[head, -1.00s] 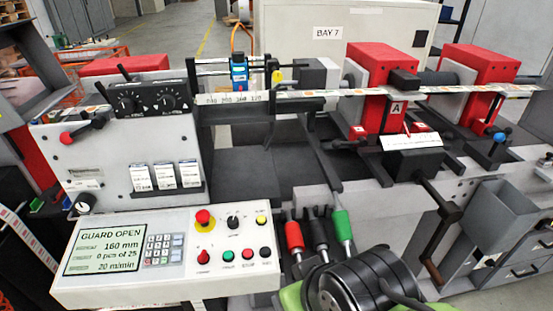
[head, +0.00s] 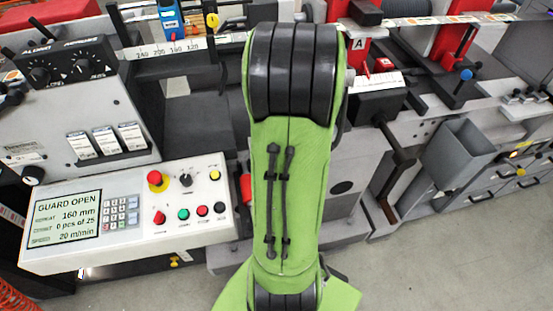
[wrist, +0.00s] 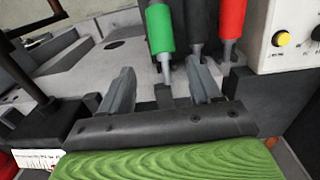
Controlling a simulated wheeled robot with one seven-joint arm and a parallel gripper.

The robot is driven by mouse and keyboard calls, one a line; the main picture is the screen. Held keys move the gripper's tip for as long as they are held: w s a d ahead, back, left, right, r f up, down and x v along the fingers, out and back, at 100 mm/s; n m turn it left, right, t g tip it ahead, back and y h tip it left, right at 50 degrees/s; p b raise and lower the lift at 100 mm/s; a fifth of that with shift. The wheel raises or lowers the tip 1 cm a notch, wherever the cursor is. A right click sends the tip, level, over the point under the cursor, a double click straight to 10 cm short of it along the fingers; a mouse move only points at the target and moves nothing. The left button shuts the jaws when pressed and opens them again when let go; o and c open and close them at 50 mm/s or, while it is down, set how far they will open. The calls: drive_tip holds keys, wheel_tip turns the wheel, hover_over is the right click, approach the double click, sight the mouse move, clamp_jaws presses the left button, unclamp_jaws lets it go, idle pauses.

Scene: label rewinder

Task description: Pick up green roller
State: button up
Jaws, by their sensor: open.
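The green roller (wrist: 160,30) shows in the wrist view as a green sleeve with a thin grey shaft end below it. It hangs near the top centre, just ahead of my gripper (wrist: 161,70). My gripper's two grey fingers are apart, with the roller's shaft end appearing between them and nothing held. A dark roller stands right of the green one, and a red roller (wrist: 232,18) is further right. In the head view my green arm hides the green roller and my gripper; only a sliver of red (head: 246,187) shows beside the arm.
The control panel (head: 130,215) with its GUARD OPEN screen is close left of my arm. A black block with a crank handle (head: 393,150) and a grey bin (head: 462,155) are to the right. The floor at the lower right is clear.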

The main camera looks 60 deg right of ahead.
drive_tip(key=f, duration=0.3)
drive_tip(key=f+b, duration=0.1)
drive_tip(key=f, duration=0.3)
drive_tip(key=f+b, duration=0.1)
drive_tip(key=f, duration=0.3)
drive_tip(key=shift+s+a, duration=0.15)
drive_tip(key=shift+s, duration=0.15)
wheel_tip(320, 180, down, 5)
drive_tip(key=shift+r+b, duration=0.1)
drive_tip(key=shift+b, duration=0.45)
drive_tip(key=shift+r, duration=0.15)
drive_tip(key=c, duration=1.2)
